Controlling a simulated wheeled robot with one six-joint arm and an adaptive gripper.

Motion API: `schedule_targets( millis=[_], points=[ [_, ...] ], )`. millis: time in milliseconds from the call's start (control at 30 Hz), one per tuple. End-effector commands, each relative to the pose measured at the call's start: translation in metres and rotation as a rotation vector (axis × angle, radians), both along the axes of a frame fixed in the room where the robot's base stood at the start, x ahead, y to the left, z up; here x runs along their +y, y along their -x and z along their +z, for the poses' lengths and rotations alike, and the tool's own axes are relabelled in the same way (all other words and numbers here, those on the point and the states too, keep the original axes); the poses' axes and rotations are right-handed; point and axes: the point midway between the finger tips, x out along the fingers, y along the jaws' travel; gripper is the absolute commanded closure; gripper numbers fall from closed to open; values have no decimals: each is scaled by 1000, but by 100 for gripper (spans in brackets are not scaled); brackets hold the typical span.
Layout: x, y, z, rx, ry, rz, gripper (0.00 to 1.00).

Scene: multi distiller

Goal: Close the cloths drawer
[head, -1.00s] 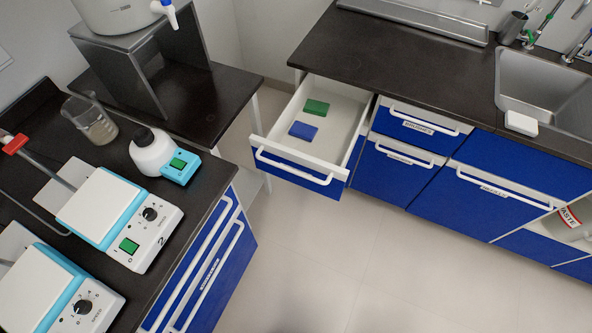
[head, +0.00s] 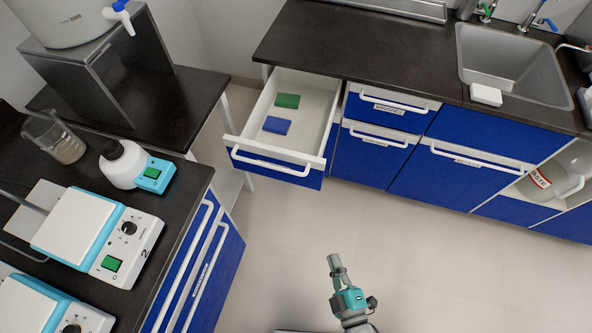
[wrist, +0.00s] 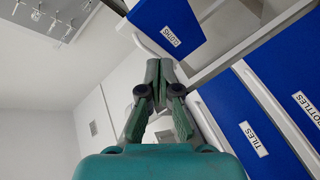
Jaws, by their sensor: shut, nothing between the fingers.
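The cloths drawer (head: 275,165) stands pulled out from under the dark counter in the head view. It has a blue front and a white handle bar, with a green folded cloth (head: 287,101) and a blue folded cloth (head: 276,125) inside. In the wrist view its blue front (wrist: 165,22) with a label shows at the top, just beyond my fingertips. My gripper (head: 334,258) is over the floor in front of the drawer, apart from it in the head view. Its fingers (wrist: 158,64) are shut and empty.
Other blue drawers (head: 387,108) and a cupboard (head: 475,170) line the counter to the right, with a sink (head: 515,70) above. A left bench (head: 190,188) carries hotplates (head: 95,240) and flasks. The floor (head: 400,250) between is clear.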

Motion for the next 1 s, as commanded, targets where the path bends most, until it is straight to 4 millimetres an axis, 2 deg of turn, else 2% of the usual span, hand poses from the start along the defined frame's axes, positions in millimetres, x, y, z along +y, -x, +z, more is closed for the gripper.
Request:
schedule_targets(
  millis=[33,167,300,500,600,833,1000],
  points=[
    [15,-17,-6,-34,47,33,100],
    [53,-54,-20,-122,192,107,100],
    [100,-92,-29,-223,339,179,100],
    [156,-129,-31,-342,495,247,100],
    [171,-137,-31,-375,537,263,100],
    [183,-149,-31,-393,560,270,100],
    [197,-171,-30,-393,559,270,100]
  ],
)
